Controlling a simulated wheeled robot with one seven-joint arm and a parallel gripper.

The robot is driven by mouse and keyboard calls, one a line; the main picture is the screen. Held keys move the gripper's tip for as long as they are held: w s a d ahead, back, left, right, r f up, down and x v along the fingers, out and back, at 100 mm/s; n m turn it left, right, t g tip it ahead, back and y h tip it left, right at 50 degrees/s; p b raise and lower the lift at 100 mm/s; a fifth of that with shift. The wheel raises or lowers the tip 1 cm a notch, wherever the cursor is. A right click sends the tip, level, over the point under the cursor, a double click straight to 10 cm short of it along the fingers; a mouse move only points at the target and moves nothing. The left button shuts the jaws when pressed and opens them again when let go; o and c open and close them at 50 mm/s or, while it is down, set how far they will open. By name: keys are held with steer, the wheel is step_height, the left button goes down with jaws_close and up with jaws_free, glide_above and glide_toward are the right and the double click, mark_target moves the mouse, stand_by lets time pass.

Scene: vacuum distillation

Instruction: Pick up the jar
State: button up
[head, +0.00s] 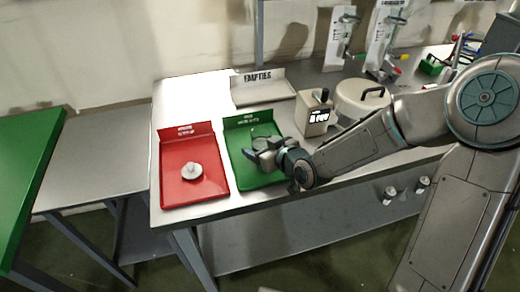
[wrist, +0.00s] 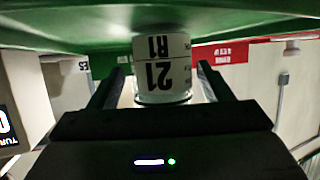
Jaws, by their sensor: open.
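The jar (wrist: 162,75) is clear with a white label reading "21 R1", which appears upside down in the wrist view. It stands on the green tray (head: 238,172), which fills the top of the wrist view (wrist: 70,30). My gripper (wrist: 160,69) is open, with one dark finger on each side of the jar and a visible gap at both sides. In the head view my gripper (head: 258,160) is low over the green tray and hides most or all of the jar.
A red tray (head: 175,160) with a pale knobbed object (head: 191,171) is left of the green tray. A white "EMPTIES" tray (head: 262,92) lies behind. A boxy device with a display (head: 315,118) and a round lidded pot (head: 360,100) stand to the right.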

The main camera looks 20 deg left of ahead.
steer(key=shift+s, duration=0.1)
steer(key=c, duration=1.2)
steer(key=shift+a, duration=0.1)
steer(key=shift+r, duration=0.15)
